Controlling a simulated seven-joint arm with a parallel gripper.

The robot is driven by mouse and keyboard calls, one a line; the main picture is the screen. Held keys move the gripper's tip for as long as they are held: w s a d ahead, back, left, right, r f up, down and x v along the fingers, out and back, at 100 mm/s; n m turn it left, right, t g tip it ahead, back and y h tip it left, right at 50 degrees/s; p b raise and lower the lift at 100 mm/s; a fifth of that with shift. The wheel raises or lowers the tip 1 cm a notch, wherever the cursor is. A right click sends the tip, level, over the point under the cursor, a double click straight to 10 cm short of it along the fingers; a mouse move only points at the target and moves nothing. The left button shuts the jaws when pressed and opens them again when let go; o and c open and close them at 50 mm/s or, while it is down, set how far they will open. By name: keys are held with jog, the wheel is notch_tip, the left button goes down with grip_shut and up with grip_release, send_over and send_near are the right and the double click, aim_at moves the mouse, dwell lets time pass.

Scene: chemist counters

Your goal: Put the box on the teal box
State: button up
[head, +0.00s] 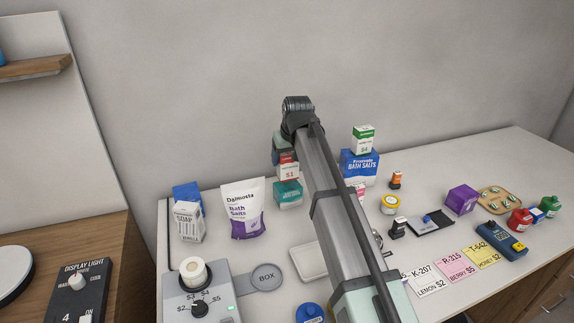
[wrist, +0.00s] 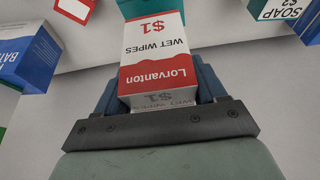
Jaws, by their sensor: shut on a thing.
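The box is a red and white wet wipes carton marked $1 (head: 289,166), and it fills the middle of the wrist view (wrist: 152,62). My gripper (wrist: 165,88) is shut on it, one finger on each side. The teal box (head: 288,193) stands on the counter at the back, left of my arm. The carton shows directly above the teal box in the head view; I cannot tell whether they touch. A strip of the teal box (wrist: 150,7) shows beyond the carton in the wrist view. My arm hides part of the fingers in the head view.
A bath salts pouch (head: 242,208) and a soap box (head: 188,222) stand left of the teal box. A blue bath salts box (head: 359,167) with a green and white box (head: 363,140) on it stands to the right. A white tray (head: 306,262) lies in front.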

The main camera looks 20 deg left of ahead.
jog(key=shift+f, duration=1.35)
jog(key=shift+f, duration=0.15)
jog(key=o, duration=1.1)
jog(key=v, duration=1.2)
jog(key=shift+o, duration=0.2)
